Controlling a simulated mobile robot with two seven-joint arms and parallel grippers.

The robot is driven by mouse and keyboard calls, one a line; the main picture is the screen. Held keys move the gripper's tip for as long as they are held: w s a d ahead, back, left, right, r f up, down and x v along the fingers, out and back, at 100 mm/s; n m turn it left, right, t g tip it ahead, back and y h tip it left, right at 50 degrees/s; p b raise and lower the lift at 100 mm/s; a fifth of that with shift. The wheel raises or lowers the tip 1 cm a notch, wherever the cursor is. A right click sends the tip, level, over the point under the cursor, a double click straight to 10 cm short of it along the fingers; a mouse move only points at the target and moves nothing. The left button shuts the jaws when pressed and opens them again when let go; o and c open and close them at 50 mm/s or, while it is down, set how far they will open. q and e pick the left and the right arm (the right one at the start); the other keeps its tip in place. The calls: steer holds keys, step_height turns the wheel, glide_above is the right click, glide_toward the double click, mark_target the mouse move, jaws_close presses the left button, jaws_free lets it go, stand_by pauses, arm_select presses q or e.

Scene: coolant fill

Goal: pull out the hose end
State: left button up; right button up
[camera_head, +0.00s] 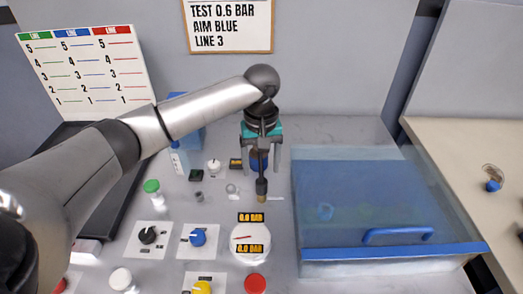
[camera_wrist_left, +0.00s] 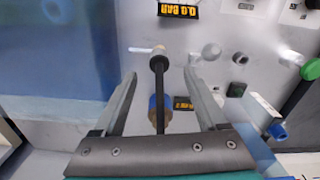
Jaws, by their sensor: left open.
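A black hose piece (camera_wrist_left: 160,85) with a tan-brass end (camera_wrist_left: 158,62) and a blue collar (camera_wrist_left: 153,108) stands between the fingers of my left gripper (camera_wrist_left: 160,76) in the left wrist view. There is a visible gap on both sides, so the fingers do not touch it. In the head view my left gripper (camera_head: 260,168) points down over the panel, open, with the brass end (camera_head: 262,197) showing below the fingertips. The gripper partly hides the blue collar. I cannot tell how the hose is seated. My right gripper is not in view.
A clear tank with a blue rim (camera_head: 400,252) and blue handle (camera_head: 398,235) stands close at right. Dials, including a black knob (camera_head: 147,235) and blue knob (camera_head: 198,237), and a gauge (camera_head: 250,240) lie in front. A green-capped item (camera_head: 152,187) is at left.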

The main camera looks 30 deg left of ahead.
mark_target(262, 181)
arm_select(q)
step_height(262, 181, down, 7)
steer(key=shift+f+b, duration=0.1)
steer(key=shift+b, duration=0.5)
jaws_close()
steer(key=c, duration=0.6)
jaws_free()
steer(key=shift+c, duration=0.2)
steer(key=c, duration=0.5)
steer(key=shift+r+p, duration=0.3)
steer(key=shift+p, duration=0.35)
steer(key=shift+r, duration=0.1)
steer(key=shift+r+p, duration=2.4)
steer(key=shift+p, duration=1)
